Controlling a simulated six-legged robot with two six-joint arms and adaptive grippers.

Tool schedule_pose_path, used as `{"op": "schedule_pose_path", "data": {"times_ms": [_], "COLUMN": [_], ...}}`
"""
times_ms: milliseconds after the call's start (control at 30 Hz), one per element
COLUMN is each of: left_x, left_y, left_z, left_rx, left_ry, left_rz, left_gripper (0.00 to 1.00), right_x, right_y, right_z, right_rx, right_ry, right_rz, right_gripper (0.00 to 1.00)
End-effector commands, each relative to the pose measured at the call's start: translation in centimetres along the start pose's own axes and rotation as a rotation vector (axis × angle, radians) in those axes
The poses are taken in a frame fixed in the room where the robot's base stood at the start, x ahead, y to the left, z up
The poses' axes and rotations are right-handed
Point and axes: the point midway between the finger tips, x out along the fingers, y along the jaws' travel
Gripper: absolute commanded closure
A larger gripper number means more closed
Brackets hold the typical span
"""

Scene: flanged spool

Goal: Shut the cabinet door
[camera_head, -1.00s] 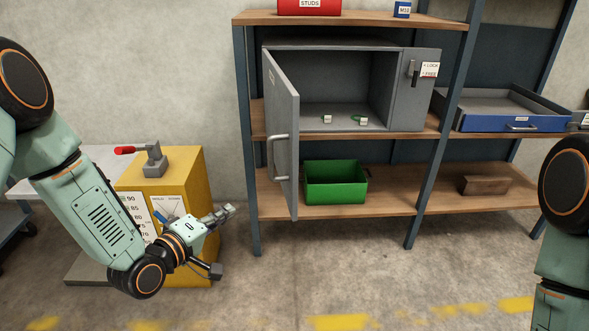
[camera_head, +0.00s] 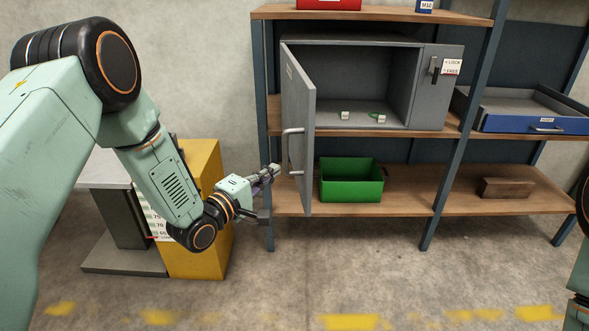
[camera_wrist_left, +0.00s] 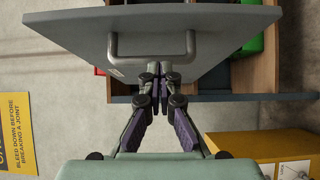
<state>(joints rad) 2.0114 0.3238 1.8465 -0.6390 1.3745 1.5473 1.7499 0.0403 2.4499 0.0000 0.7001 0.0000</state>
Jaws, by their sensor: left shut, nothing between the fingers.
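The grey cabinet (camera_head: 434,95) sits on the middle shelf of the rack. Its door (camera_head: 299,150) stands wide open at the cabinet's left side, with a bar handle (camera_head: 291,150) on its outer face. My left gripper (camera_head: 274,170) is shut and empty, just left of the door near the handle's lower end. In the left wrist view, the shut fingertips (camera_wrist_left: 158,72) appear at the door's (camera_wrist_left: 215,35) handle (camera_wrist_left: 190,58); I cannot tell whether they touch. A lever (camera_head: 435,65) with a LOCK/FREE label is on the cabinet front. My right gripper is out of view.
Two small tagged items (camera_head: 381,118) lie inside the cabinet. A green bin (camera_head: 351,188) and a brown block (camera_head: 508,187) stand on the lower shelf. A blue drawer (camera_head: 535,124) is at right. A yellow cabinet (camera_head: 203,262) stands behind my left arm.

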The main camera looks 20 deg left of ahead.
Motion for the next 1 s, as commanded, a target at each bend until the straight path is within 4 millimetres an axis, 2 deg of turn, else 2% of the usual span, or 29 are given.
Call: {"op": "schedule_pose_path", "data": {"times_ms": [133, 400, 1000], "left_x": [3.0, 5.2, 5.7], "left_y": [-0.1, -0.1, 0.0], "left_z": [0.3, 2.5, 3.0], "left_rx": [0.004, 0.001, 0.000], "left_ry": [-0.006, -0.004, -0.001], "left_rz": [0.002, -0.001, -0.001], "left_gripper": [1.00, 1.00, 1.00], "right_x": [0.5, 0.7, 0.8], "right_y": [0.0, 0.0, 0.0], "right_z": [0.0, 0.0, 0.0], "right_rx": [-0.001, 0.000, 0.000], "right_ry": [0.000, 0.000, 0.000], "right_rz": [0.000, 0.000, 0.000], "right_gripper": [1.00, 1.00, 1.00]}}
